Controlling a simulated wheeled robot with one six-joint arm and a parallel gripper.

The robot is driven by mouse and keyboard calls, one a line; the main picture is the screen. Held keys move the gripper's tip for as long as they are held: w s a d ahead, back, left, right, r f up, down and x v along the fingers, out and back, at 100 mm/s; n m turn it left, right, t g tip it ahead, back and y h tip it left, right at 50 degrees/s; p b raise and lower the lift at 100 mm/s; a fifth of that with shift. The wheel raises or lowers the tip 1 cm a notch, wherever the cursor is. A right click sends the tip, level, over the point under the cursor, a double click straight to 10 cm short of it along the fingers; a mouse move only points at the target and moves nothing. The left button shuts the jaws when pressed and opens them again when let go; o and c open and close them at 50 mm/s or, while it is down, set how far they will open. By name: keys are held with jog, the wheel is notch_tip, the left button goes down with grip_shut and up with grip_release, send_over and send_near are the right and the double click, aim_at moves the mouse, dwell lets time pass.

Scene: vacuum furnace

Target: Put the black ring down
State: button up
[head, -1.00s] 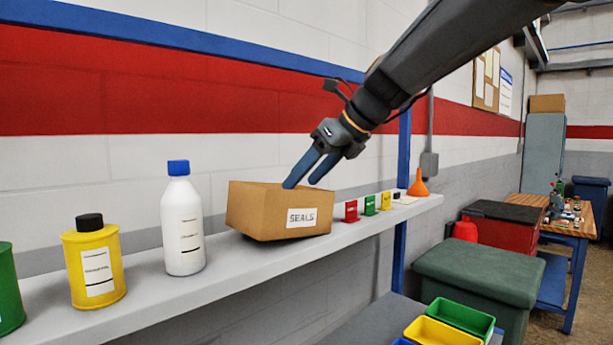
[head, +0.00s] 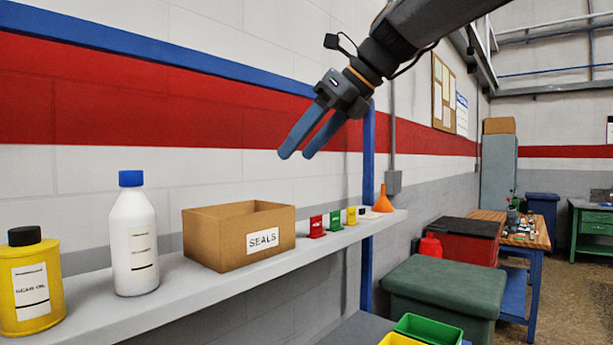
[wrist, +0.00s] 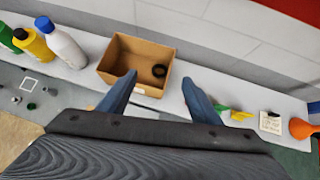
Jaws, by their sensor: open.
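The black ring (wrist: 159,71) lies inside the open cardboard box labelled SEALS, near its right side, in the wrist view. The box (head: 215,240) stands on the grey shelf; it also shows in the wrist view (wrist: 112,70). In the head view the box walls hide the ring. My gripper (head: 296,155) is open and empty, above the box and slightly to its right. Its two blue fingers are apart in the wrist view (wrist: 164,82), with nothing between them.
A white bottle (head: 133,240) and a yellow can (head: 28,285) stand left of the box. Small red, green and yellow holders (head: 334,221) and an orange funnel (head: 383,203) stand right of it. The shelf (head: 190,290) runs along the wall. Air above the box is clear.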

jog(key=s+d+f+n+g+h, duration=0.15)
jog(key=d+f+n, duration=0.4)
jog(key=f, duration=0.85)
jog(key=d+f+n+t+h, duration=0.1)
jog(key=d+f+n+h, duration=0.35)
jog(key=f, duration=1.05)
jog(key=s+d+f+n+g+h+b, duration=0.1)
jog(key=s+d+f+n, duration=0.3)
jog(key=s+f+n, duration=0.3)
jog(key=s+d+f+n+g+b, duration=0.1)
jog(key=s+d+f+n, duration=0.4)
jog(key=f, duration=1)
jog(key=shift+s+d+f+n+g+h, duration=0.15)
jog(key=shift+s+f+n+g+h, duration=0.25)
jog(key=shift+s+n, duration=1)
